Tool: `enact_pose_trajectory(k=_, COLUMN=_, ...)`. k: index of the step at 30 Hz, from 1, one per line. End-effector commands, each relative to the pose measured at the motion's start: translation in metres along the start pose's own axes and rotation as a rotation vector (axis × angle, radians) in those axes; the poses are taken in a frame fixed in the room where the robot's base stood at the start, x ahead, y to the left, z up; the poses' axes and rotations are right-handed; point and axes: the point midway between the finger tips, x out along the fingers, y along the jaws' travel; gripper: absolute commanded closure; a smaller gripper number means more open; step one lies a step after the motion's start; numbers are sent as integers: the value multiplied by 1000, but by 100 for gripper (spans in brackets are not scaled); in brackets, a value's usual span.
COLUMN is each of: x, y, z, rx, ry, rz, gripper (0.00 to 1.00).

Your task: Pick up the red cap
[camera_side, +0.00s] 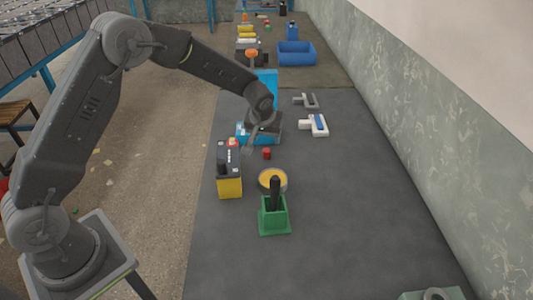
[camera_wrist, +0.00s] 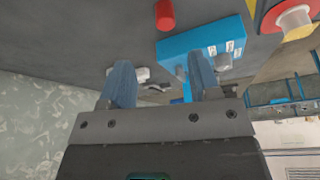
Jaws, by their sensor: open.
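The red cap (camera_side: 267,153) is a small red cylinder standing on the dark mat in the side view, just right of the yellow and black battery (camera_side: 229,185). It also shows at the top of the wrist view (camera_wrist: 165,15), beyond my fingertips and apart from them. My gripper (camera_side: 262,137) is open and empty, close behind the cap in the side view. In the wrist view my gripper's two fingers (camera_wrist: 160,72) are spread, with a gap between them. A second red piece (camera_side: 232,142) sits on top of the battery.
A blue case (camera_side: 275,136) is right behind my gripper. A green holder (camera_side: 274,222) with a black handle and a round yellow-topped container (camera_side: 272,181) stand in front. A white and blue tool (camera_side: 314,125) lies to the right.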

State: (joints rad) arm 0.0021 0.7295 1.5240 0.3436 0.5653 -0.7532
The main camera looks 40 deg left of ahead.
Motion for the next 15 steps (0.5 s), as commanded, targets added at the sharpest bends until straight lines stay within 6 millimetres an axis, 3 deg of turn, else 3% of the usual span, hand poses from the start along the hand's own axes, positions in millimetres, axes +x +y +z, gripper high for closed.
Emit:
enact_pose_trajectory(k=4, x=27, y=-1, z=0, rx=-1, ry=-2, rz=-2, gripper=43)
enact_pose_trajectory(k=15, x=60, y=-6, z=2, rx=-1, ry=-1, rz=-1, gripper=43)
